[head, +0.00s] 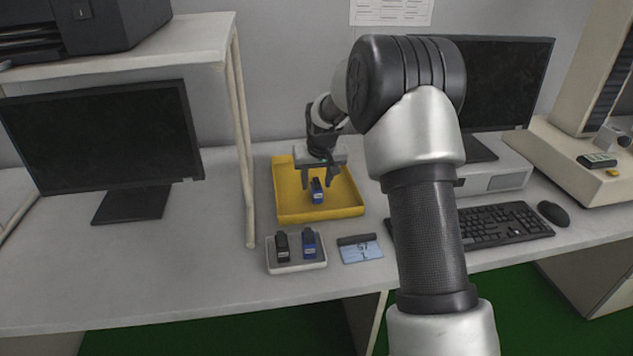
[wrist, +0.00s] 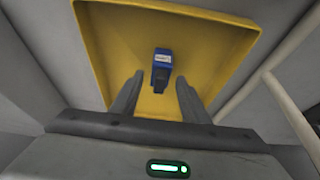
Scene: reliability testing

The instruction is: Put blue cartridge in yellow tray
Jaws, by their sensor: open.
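A blue cartridge (head: 317,191) is inside the yellow tray (head: 347,211) in the head view. In the wrist view the blue cartridge (wrist: 163,66) lies within the yellow tray (wrist: 110,52), just past my fingertips. My gripper (head: 320,184) is open over the tray, with one finger on either side of the cartridge. In the wrist view my gripper (wrist: 158,82) has its fingers spread, with clear space between them and the cartridge. A second blue cartridge (head: 309,242) stands in a small white tray (head: 297,268) in front, beside a black cartridge (head: 281,246).
A blue-and-black card-like item (head: 360,248) lies right of the white tray. A shelf post (head: 245,150) stands close to the yellow tray's left. A keyboard (head: 490,226), a mouse (head: 553,213) and a monitor (head: 500,85) are at the right. The desk's front left is clear.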

